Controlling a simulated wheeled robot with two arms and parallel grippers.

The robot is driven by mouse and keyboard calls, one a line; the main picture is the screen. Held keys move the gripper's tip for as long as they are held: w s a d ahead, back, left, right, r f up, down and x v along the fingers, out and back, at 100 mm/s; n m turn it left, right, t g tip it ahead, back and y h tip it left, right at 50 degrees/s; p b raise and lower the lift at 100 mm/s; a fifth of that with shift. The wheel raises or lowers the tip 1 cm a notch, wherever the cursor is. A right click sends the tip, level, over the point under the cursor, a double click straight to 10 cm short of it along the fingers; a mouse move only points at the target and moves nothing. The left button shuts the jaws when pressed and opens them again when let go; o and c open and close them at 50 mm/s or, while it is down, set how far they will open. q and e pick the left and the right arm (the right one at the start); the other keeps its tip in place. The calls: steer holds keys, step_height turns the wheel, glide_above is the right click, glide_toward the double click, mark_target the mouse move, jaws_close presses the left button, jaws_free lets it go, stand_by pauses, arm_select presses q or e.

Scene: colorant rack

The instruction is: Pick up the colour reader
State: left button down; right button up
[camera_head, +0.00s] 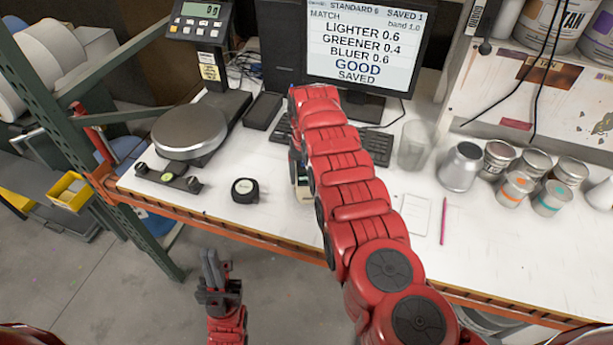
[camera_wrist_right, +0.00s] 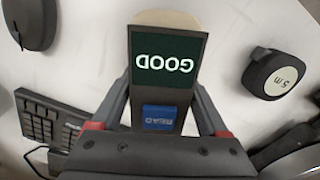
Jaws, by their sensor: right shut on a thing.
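The colour reader (camera_wrist_right: 165,75) is a dark handheld device with a lit screen reading GOOD, a blue READ button and a pale rounded end. My right gripper (camera_wrist_right: 163,108) is shut on it, one finger along each side. In the head view the reader (camera_head: 303,193) shows only in part beside my red right arm, which hides the rest and the right gripper. I cannot tell whether it touches the table. My left gripper (camera_head: 216,268) is low in front of the table, over the floor, with nothing seen in it; its finger gap is unclear.
A black tape measure (camera_head: 245,190) lies left of the reader. A scale (camera_head: 190,132) stands at the left and a keyboard (camera_head: 378,147) behind my arm, below the monitor (camera_head: 362,45). Several cans, a clear cup (camera_head: 414,145) and a pink pen (camera_head: 443,220) are at the right.

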jaws_close()
steer(key=shift+r, duration=0.1)
